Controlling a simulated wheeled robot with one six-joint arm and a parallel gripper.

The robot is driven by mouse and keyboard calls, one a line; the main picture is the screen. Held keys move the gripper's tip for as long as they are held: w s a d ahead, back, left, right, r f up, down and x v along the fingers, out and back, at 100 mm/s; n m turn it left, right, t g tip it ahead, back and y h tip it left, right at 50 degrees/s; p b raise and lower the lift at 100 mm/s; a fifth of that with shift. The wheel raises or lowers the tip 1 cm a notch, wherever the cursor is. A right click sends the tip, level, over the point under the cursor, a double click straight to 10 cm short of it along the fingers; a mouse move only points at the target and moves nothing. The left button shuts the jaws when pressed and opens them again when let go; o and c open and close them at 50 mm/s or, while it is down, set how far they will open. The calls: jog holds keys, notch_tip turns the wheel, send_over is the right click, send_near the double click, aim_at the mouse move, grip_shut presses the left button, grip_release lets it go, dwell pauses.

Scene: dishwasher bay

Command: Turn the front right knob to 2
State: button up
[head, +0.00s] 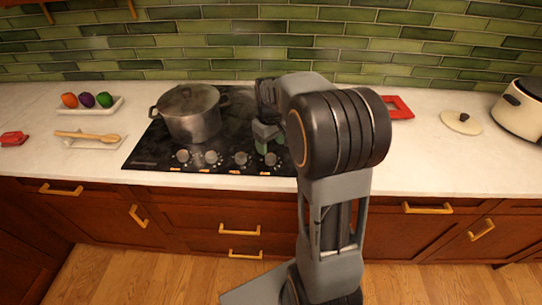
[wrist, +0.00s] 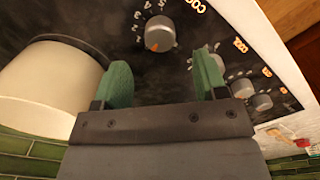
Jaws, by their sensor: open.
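The cooktop's knobs stand in a row along its front edge. The rightmost knob (head: 270,159) shows in the head view just below my gripper. In the wrist view it appears to be the nearest grey knob (wrist: 161,32), with white numbers around one side and an orange mark on its rim. I cannot tell for sure which number the mark faces. My gripper (wrist: 162,62) is open, its two green fingers spread apart. The knob shows between and beyond the fingertips, with no visible contact. In the head view my gripper (head: 268,140) is partly hidden by my arm.
Other knobs (head: 240,159) sit to the left.

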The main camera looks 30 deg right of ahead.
aim_at(271, 156)
jog(key=shift+f, duration=3)
jog(key=c, duration=0.9)
jog(key=shift+m, duration=0.3)
jog(key=m, duration=0.5)
jog(key=shift+m, duration=0.4)
jog(key=m, duration=0.5)
jog(key=shift+m, duration=0.4)
